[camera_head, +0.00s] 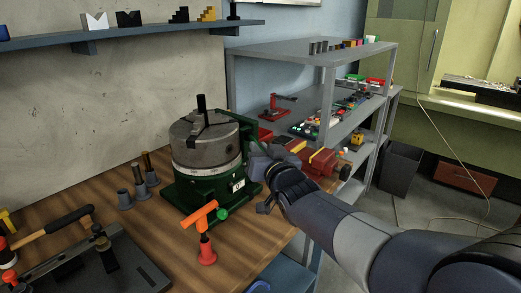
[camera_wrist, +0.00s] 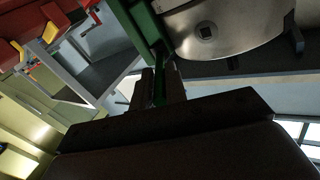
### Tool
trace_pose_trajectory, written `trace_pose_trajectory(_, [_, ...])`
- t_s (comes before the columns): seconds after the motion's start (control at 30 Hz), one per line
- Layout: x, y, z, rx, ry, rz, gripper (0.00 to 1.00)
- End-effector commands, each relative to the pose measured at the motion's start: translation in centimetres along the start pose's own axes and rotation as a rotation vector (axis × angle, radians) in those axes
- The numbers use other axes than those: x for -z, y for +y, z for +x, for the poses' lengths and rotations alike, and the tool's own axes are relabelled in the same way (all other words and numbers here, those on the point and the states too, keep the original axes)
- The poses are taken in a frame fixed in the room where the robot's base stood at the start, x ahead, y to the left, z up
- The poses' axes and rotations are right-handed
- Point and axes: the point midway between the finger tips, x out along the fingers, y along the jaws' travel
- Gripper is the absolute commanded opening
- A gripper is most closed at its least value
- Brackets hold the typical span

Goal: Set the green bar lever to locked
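The green bar lever (camera_head: 228,117) runs along the right rear side of a grey round chuck (camera_head: 207,142) on a green base (camera_head: 190,197). Its near end is partly hidden by my gripper (camera_head: 262,157) in the head view. In the wrist view the green bar (camera_wrist: 143,22) comes down from the top edge and passes between the two fingers of my gripper (camera_wrist: 161,88). The fingers lie close on both sides of it and look shut on it. The lever's lock marks cannot be read.
An orange T-handle (camera_head: 201,216) stands in front of the base. Grey pegs (camera_head: 139,187) stand to the left, and a red and yellow device (camera_head: 318,160) lies close behind my gripper. A grey shelf rack (camera_head: 327,100) stands behind.

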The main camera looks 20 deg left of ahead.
Motion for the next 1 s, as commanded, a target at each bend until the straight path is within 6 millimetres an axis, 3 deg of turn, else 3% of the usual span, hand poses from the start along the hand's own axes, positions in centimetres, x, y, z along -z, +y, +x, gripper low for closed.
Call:
trace_pose_trajectory(0.17, [0.01,0.0,-0.01,0.0,0.0,0.0,0.0])
trace_pose_trajectory(1.0, [0.38,0.04,-0.04,0.058,-0.012,-0.002,0.0])
